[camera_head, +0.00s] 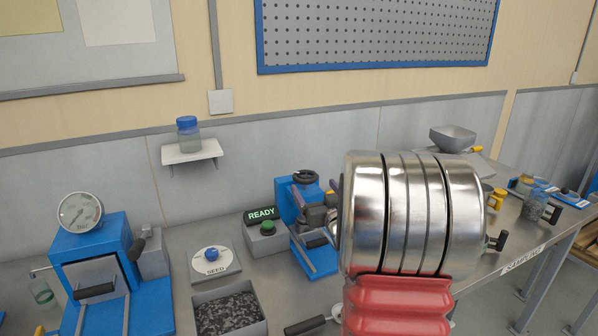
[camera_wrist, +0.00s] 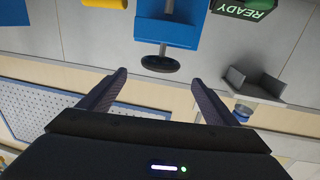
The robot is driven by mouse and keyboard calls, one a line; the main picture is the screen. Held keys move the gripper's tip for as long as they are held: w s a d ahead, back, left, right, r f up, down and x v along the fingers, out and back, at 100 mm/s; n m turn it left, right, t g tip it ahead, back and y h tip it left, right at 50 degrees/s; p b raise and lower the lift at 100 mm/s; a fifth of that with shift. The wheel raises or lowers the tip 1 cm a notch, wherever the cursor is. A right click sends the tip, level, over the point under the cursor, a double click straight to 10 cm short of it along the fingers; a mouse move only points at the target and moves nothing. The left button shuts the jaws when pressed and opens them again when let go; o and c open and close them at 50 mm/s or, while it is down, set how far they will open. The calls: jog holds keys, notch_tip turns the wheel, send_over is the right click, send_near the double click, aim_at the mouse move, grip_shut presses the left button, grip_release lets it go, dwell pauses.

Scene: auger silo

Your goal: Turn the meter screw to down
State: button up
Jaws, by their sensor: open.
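The meter screw appears to be the black round handwheel (camera_head: 305,177) on the blue device (camera_head: 287,200), behind the green READY sign in the head view. In the wrist view, which looks upside down, the black wheel (camera_wrist: 160,64) sits on a short metal shaft below the blue body (camera_wrist: 172,32). My gripper (camera_wrist: 160,77) is open and empty. The wheel shows in the gap between its two dark fingertips, and I see no contact. In the head view my gripper (camera_head: 318,193) is partly hidden by my arm. No direction mark on the wheel is readable.
The READY box (camera_head: 262,226) with a green button stands left of the device. A SEED dial (camera_head: 211,260), a bin of dark grains (camera_head: 229,311) and a blue gauge press (camera_head: 98,270) are further left. A small wall shelf (camera_head: 192,151) holds a blue-capped jar (camera_head: 188,134).

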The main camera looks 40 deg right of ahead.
jog(key=shift+w, duration=0.1)
jog(key=x, duration=1.3)
jog(key=shift+w, duration=0.35)
jog(key=c, duration=1.1)
jog(key=shift+o, duration=0.2)
jog(key=shift+a, duration=0.1)
